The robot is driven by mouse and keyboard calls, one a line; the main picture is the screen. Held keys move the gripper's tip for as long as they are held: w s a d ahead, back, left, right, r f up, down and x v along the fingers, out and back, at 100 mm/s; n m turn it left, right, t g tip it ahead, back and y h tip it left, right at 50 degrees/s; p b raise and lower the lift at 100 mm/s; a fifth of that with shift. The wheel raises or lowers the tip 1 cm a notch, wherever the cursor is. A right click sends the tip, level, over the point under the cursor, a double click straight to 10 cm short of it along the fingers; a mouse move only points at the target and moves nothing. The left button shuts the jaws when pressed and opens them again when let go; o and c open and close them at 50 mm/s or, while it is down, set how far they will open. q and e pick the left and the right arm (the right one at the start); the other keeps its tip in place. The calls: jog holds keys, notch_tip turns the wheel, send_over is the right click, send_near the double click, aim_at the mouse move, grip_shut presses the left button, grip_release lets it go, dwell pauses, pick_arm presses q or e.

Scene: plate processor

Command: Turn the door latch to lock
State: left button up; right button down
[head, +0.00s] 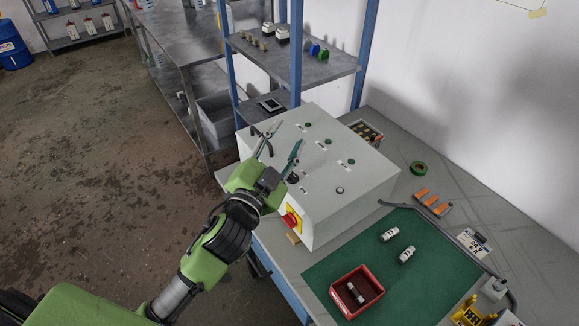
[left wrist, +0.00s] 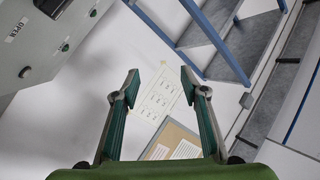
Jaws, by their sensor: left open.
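A grey control cabinet (head: 325,165) with small buttons, dark knobs and labels stands on the workbench in the head view. A red knob on a yellow plate (head: 291,221) is on its near side. I cannot make out a door latch for certain in either view. My left gripper (head: 281,143) is raised at the cabinet's left side, its fingers apart and empty; whether it touches the cabinet is unclear. In the left wrist view the open fingers (left wrist: 159,85) point towards the wall, and part of a grey panel (left wrist: 35,45) shows at upper left. My right gripper is not in view.
A blue-post shelf (head: 300,65) stands behind the cabinet. On the workbench (head: 400,130) to the right lie a green mat (head: 385,285), a red bin (head: 340,294) and small parts. A metal table (head: 185,45) stands behind. The floor at left is clear.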

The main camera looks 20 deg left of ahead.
pick_arm(q)
jog(key=s+d+r+m+h, duration=0.2)
jog(key=d+r+m+h, duration=1)
jog(key=r+m+h, duration=0.3)
jog(key=s+d+r+m+g+h, duration=0.1)
jog(key=s+d+m+g+h, duration=0.15)
jog(key=m+g, duration=0.3)
jog(key=s+d+m+g+h, duration=0.1)
jog(key=s+d+m+g, duration=0.1)
jog(key=d+m+g, duration=0.3)
jog(key=m+g+y+p, duration=0.2)
jog(key=m+g+y, duration=0.5)
jog(key=y, duration=1)
send_near(292, 174)
jog(key=f+p, duration=0.1)
jog(key=f, duration=0.1)
jog(key=d+f+m+t+p, duration=0.1)
jog(key=f, duration=0.1)
jog(key=d+f+m+t+p, duration=0.1)
jog(key=f, duration=0.1)
jog(key=shift+f, duration=0.4)
jog(key=shift+w+d+f+t+p, duration=0.15)
jog(key=shift+f+t+p, duration=0.1)
jog(key=shift+f+p, duration=0.15)
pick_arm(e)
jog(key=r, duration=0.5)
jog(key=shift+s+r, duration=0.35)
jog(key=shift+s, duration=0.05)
